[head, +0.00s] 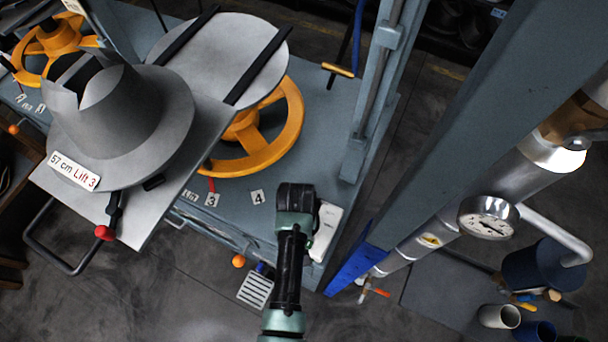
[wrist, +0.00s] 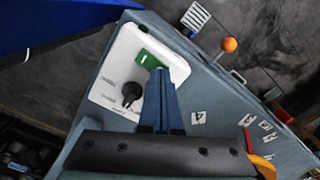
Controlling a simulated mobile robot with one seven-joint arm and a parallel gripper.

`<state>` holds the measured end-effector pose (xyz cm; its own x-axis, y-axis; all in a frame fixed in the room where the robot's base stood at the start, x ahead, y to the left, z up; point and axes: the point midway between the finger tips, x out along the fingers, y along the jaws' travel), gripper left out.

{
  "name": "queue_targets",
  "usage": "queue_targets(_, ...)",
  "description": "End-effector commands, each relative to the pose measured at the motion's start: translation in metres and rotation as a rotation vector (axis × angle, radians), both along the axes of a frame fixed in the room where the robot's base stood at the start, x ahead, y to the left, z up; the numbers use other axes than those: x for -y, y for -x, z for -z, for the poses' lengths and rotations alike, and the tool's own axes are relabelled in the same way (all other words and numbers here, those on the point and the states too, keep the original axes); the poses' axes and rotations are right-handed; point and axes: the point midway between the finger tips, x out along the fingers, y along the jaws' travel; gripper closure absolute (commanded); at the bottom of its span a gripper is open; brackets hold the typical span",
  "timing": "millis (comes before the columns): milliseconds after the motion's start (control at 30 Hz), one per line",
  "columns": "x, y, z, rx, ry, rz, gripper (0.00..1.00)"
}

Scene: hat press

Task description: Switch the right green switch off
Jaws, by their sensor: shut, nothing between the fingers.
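A white switch panel (wrist: 113,73) is mounted on the grey-blue machine top. In the wrist view it carries a green switch (wrist: 149,60) with a white mark and a black rotary knob (wrist: 131,92). Only one green switch shows. My gripper (wrist: 161,72) is shut and empty, its blue fingers over the panel and their tips at the lower right edge of the green switch. I cannot tell whether they touch it. In the head view the panel (head: 327,232) is partly hidden behind my arm, and the green switch and fingertips are not visible.
A hat form (head: 125,115) on a grey plate and an orange handwheel (head: 283,130) stand at the left. A grey column with a pressure gauge (head: 488,217) rises at the right. An orange ball knob (wrist: 229,44) sticks out beyond the machine edge.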

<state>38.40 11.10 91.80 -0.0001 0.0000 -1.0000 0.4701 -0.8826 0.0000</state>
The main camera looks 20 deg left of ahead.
Motion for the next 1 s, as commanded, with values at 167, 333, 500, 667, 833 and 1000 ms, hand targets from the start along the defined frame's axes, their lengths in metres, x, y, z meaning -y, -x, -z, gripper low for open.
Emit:
queue_targets(167,0.000,0.000,0.003,0.000,0.000,0.000,1.00)
queue_targets(333,0.000,0.000,0.006,0.000,0.000,0.000,1.00)
queue_targets(500,0.000,0.000,0.008,0.000,0.000,0.000,1.00)
queue_targets(667,0.000,0.000,0.011,0.000,0.000,0.000,1.00)
queue_targets(833,0.000,0.000,0.012,0.000,0.000,0.000,1.00)
queue_targets(1000,0.000,0.000,0.004,-0.001,0.000,0.000,1.00)
